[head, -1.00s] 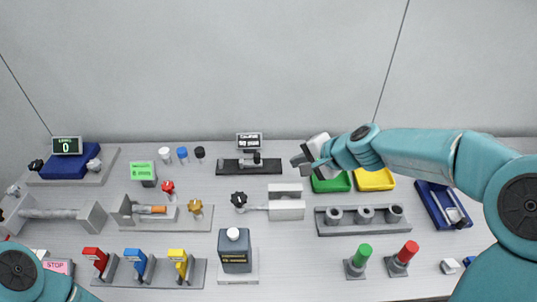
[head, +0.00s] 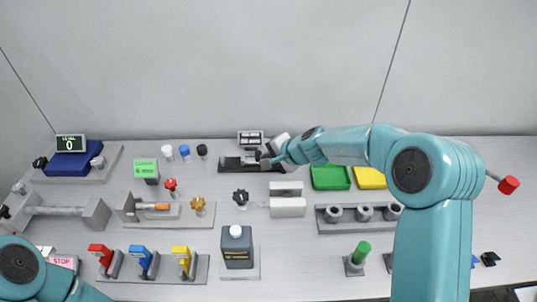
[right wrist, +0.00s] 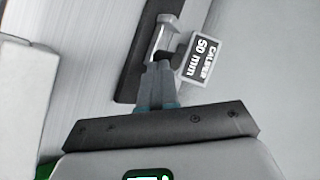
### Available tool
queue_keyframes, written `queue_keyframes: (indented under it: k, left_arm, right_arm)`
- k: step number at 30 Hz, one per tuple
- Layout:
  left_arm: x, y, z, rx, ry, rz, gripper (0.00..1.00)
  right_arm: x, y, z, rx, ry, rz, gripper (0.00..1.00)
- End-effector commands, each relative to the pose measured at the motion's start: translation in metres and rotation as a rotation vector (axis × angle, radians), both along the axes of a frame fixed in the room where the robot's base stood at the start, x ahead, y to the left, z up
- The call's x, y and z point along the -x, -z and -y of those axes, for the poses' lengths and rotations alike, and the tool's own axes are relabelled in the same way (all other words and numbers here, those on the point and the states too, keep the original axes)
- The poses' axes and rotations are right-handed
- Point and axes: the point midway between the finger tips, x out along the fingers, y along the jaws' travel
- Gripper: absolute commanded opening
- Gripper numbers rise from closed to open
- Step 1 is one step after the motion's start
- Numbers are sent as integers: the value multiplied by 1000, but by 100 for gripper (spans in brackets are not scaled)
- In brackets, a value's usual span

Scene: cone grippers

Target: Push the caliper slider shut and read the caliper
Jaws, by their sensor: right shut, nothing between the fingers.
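The caliper (head: 232,163) lies on a black base at the back middle of the table. Its small display (head: 250,138) stands behind it; in the right wrist view the display (right wrist: 203,60) reads "CALIPER 50 mm". The grey slider (right wrist: 168,36) shows just ahead of my right gripper's fingertips (right wrist: 158,78) in that view. In the head view my right gripper (head: 265,157) is at the right part of the caliper, shut with nothing held. I cannot tell whether the fingertips touch the slider. My left gripper is out of view; only its arm shows at bottom left.
A grey block fixture (head: 288,207) sits in front of the caliper. Green (head: 330,178) and yellow (head: 370,178) trays lie to the right, near my right forearm. Several small knobs, including a black one (head: 202,150), stand left of the caliper.

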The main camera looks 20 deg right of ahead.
Motion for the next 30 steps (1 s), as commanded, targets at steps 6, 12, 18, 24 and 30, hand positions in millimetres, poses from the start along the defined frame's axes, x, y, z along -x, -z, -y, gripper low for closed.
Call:
queue_keyframes:
  k: [6,12,18,24,30]
  left_arm:
    - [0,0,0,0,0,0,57]
    - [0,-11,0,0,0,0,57]
    - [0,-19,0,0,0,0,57]
    - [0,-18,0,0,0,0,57]
    - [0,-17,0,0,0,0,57]
  right_arm:
    - [0,0,0,-1,-1,0,0]
    - [-8,-2,-31,0,-4,-2,0]
    - [-15,-1,-55,0,-2,-1,0]
    - [-15,1,-57,-1,-1,-1,0]
    - [-15,0,-58,-1,-4,-1,0]
